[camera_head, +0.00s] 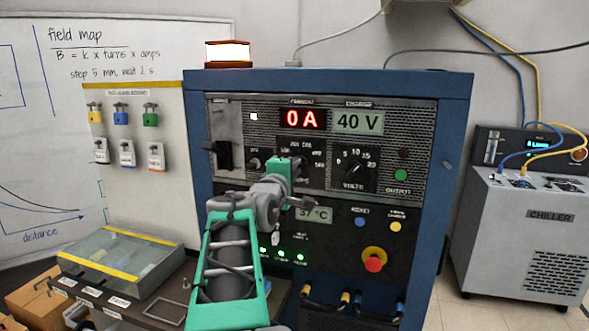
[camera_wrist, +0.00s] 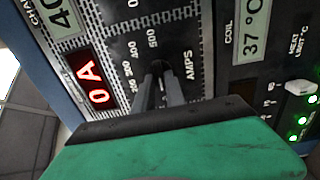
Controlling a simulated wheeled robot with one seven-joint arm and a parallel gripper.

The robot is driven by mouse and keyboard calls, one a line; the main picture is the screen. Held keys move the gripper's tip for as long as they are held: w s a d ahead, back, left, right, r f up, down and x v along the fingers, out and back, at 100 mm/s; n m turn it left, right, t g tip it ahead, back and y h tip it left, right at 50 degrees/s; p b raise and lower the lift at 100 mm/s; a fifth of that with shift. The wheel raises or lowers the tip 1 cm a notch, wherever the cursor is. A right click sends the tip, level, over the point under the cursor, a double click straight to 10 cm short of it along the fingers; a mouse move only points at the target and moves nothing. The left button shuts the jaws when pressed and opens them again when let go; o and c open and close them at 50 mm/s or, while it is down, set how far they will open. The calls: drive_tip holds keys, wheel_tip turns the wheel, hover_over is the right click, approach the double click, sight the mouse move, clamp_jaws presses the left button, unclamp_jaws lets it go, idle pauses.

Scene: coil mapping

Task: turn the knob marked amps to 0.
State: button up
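The amps knob (camera_wrist: 158,67) is a dark knob on the power supply's front panel, beside the printed word AMPS and a scale of numbers in the wrist view. My gripper (camera_wrist: 160,80) has its two grey fingers close together, one on each side of the knob; they appear shut on it. The fingers and gripper body cover much of the knob, so its pointer cannot be read. In the head view my gripper (camera_head: 300,168) hides the knob. The red current display (camera_head: 302,119) reads 0 A; it also shows in the wrist view (camera_wrist: 95,82).
The volts knob (camera_head: 354,166) is just right of my gripper. A green charge display (camera_head: 358,121) reads 40 V. A red emergency button (camera_head: 373,260) sticks out lower right. A black switch (camera_head: 224,155) is at the left. A clear-lidded box (camera_head: 120,257) stands front left.

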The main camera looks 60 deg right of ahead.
drive_tip(key=o, duration=0.3)
drive_tip(key=shift+o, duration=0.2)
drive_tip(key=s+a+b, duration=0.1)
drive_tip(key=a, duration=0.6)
drive_tip(key=shift+a, duration=0.35)
